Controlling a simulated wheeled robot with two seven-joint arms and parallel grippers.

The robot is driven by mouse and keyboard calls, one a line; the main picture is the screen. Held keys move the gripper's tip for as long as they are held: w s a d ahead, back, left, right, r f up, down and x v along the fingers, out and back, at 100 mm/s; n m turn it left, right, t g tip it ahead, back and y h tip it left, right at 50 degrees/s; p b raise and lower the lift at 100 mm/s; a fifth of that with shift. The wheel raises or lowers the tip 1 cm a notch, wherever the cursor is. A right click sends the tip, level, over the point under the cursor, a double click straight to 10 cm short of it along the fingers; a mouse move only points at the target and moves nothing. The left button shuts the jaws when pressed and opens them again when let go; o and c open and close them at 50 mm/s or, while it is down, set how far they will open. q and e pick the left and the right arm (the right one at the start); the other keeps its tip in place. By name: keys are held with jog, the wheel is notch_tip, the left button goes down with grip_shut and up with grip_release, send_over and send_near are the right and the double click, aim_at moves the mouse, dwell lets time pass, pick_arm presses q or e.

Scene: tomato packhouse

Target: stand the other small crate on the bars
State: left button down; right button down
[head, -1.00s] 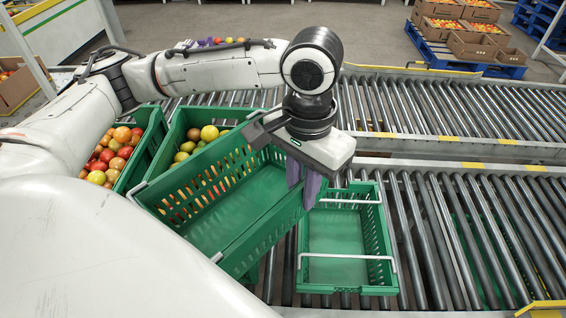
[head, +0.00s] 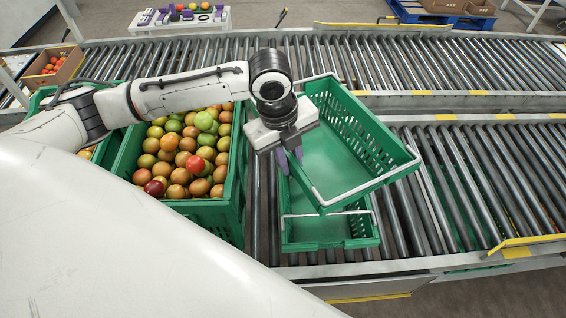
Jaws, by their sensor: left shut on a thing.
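My left gripper (head: 290,160) is shut on the left wall of a small green crate (head: 376,124), its purple fingers over the rim. This crate is empty, with pale bars along its edges, and hangs tilted and turned. Below it, a second small green crate (head: 362,230) stands on the rollers, mostly hidden by the held one. A pale bar (head: 300,215) of the lower crate shows near its front. I cannot tell whether the two crates touch. My right gripper is not in view.
A large green crate (head: 238,190) full of tomatoes stands close on the left, with another partly hidden beyond my arm. The roller conveyor (head: 465,180) is free to the right. A yellow-marked edge (head: 530,240) is at the front right.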

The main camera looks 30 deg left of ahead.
pick_arm(q)
notch_tip(320, 180, down, 8)
jog(key=a+m+h+b, duration=0.1)
jog(key=a+m+b, duration=0.1)
jog(key=m, duration=0.2)
jog(key=shift+w+a+m+b, duration=0.25)
jog(key=shift+w+m+b, duration=0.15)
jog(key=shift+w, duration=0.05)
jog(key=shift+f, duration=0.45)
dwell(0.7)
jog(key=c, duration=1.6)
grip_release()
jog(key=shift+s+f, duration=0.1)
jog(key=shift+s, duration=0.05)
jog(key=shift+c, duration=1.5)
